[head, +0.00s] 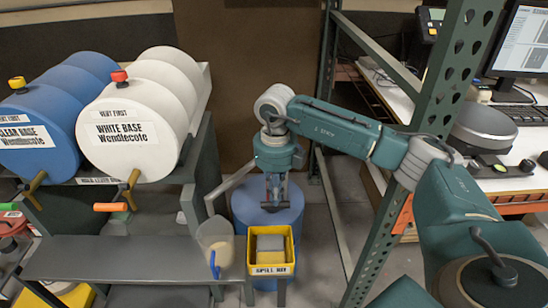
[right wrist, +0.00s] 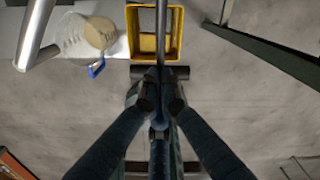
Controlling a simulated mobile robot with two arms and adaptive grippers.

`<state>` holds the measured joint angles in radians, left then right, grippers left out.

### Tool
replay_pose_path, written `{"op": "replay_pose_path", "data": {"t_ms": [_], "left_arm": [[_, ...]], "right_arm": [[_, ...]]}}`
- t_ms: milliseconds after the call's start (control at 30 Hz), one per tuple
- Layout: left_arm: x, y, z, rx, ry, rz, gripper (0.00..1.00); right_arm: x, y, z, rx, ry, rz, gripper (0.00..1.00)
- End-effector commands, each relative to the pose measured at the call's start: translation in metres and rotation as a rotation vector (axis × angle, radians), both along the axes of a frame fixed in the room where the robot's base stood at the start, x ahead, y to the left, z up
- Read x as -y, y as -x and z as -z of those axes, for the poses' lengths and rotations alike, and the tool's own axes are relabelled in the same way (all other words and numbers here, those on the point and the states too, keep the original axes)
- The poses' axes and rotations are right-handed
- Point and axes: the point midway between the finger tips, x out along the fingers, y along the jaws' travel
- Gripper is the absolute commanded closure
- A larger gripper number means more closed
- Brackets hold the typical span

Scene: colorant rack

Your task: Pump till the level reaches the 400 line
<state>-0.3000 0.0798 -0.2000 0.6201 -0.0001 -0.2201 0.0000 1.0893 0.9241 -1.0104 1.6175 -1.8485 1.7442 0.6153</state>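A clear jug (head: 215,244) with a blue handle holds pale beige liquid and stands at the right end of the grey shelf. It also shows in the right wrist view (right wrist: 97,33); its level lines are too small to read. A blue drum (head: 246,207) stands on the floor behind it, under my right gripper (head: 276,199). In the right wrist view, my right fingers (right wrist: 160,94) close in around the dark pump handle (right wrist: 177,73), with a metal rod beyond it. Much of the pump is hidden by the gripper. My left gripper is out of view.
A yellow tray (head: 271,269) with grey and beige blocks sits right of the jug. Blue (head: 35,130) and white (head: 128,129) drums with taps lie on the rack at left. A green upright (head: 405,190) stands close to my right arm; a desk is behind it.

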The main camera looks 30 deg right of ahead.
Motion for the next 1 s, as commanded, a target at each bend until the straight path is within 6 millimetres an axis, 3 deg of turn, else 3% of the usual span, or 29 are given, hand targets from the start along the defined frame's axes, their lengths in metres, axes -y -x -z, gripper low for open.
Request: {"op": "replay_pose_path", "data": {"t_ms": [1000], "left_arm": [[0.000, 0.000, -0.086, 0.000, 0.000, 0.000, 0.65]], "right_arm": [[0.000, 0.000, -0.124, 0.001, 0.000, 0.000, 1.00]]}}
